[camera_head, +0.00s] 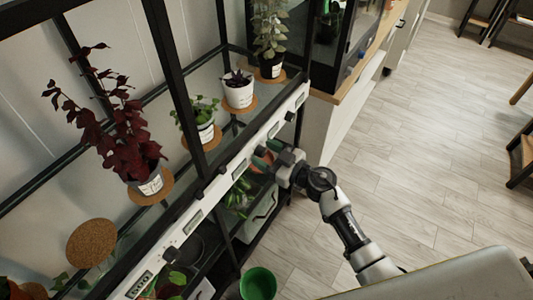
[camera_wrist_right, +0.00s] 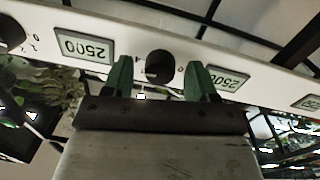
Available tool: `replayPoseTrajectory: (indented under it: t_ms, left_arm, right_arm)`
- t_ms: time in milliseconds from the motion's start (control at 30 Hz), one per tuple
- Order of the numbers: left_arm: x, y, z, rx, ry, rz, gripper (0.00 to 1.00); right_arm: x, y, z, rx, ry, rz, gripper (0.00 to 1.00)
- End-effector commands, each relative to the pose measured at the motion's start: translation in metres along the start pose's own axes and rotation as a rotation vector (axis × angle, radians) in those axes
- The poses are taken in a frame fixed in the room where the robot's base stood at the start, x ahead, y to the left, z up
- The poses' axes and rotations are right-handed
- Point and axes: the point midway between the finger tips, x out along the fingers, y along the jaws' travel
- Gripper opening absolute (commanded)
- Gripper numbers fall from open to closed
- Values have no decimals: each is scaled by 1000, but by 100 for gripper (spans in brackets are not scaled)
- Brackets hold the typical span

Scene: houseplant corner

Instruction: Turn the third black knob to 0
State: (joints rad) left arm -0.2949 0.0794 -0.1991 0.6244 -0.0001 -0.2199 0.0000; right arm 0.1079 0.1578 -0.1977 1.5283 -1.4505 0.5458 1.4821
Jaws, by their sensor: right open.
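A white control strip (camera_head: 212,202) with black knobs and small displays runs along the plant shelf's front edge. My right gripper (camera_wrist_right: 160,68) is open, its green fingers on either side of a round black knob (camera_wrist_right: 160,66). I cannot tell whether they touch it. Another black knob (camera_wrist_right: 12,33) is at the left of the wrist view, beside a display (camera_wrist_right: 85,46) reading 2500 upside down. In the head view my right gripper (camera_head: 264,158) is at the strip and hides the knob there. A nearer knob (camera_head: 170,254) is clear of it. My left gripper is out of view.
Potted plants stand on cork mats on the shelf above the strip, including a dark red one (camera_head: 118,125) and a white pot (camera_head: 238,92). More plants and a green pot (camera_head: 258,284) are below. The wooden floor (camera_head: 440,150) at right is open.

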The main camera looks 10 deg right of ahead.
Motion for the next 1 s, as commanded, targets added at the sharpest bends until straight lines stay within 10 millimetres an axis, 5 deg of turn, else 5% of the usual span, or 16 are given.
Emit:
replayPoseTrajectory:
  t_ms: [367, 1000]
  left_arm:
    - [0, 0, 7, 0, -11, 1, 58]
    - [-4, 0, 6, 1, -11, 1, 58]
  right_arm:
    - [0, 0, 0, 0, 0, 0, 9]
    - [-1, 0, 1, -271, 10, 3, 9]
